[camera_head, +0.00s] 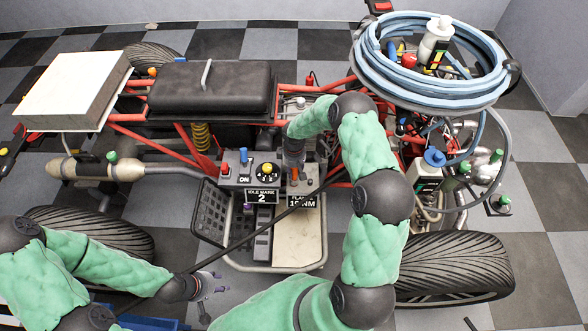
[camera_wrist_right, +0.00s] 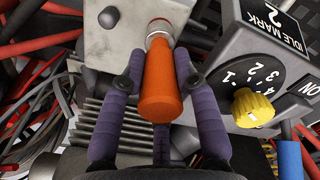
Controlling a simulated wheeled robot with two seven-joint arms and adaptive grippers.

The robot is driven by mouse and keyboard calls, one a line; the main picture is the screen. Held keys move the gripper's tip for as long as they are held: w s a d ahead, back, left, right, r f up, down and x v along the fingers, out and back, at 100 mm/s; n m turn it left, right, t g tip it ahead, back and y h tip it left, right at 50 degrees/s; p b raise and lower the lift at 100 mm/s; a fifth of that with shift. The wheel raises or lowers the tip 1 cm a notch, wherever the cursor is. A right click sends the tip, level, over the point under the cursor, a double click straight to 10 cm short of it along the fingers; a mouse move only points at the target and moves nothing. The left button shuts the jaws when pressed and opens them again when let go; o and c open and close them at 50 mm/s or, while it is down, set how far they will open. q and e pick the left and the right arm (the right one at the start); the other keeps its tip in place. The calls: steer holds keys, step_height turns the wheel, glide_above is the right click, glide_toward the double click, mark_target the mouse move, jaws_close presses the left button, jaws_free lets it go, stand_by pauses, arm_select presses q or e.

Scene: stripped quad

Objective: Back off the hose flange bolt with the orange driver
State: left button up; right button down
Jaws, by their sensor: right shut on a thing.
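The orange driver (camera_wrist_right: 166,85) is between the two purple fingers of my right gripper (camera_wrist_right: 160,82), which is shut on it. The driver's far end, with a metal collar, is against or just in front of a pale grey block (camera_wrist_right: 115,45); I cannot tell if it touches. The flange bolt itself is hidden behind the driver. In the head view my right gripper (camera_head: 294,160) points down beside the control panel. My left gripper (camera_head: 216,284) is low at the left, its fingers apart and empty.
A panel marked IDLE MARK 2 (camera_head: 262,196) with a yellow knob (camera_head: 267,169) stands just left of my right gripper. A dark sign ending in 10 NM (camera_head: 302,202) is below it. A coiled blue hose (camera_head: 420,95) lies at upper right. Red frame tubes surround the work area.

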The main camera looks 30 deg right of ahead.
steer(key=shift+f, duration=0.35)
steer(key=shift+n, duration=1.2)
steer(key=shift+p, duration=0.3)
steer(key=shift+r, duration=0.15)
steer(key=shift+r+p, duration=1.25)
steer(key=shift+r, duration=0.75)
steer(key=shift+r, duration=0.1)
steer(key=shift+r+p, duration=1.25)
steer(key=shift+r, duration=0.65)
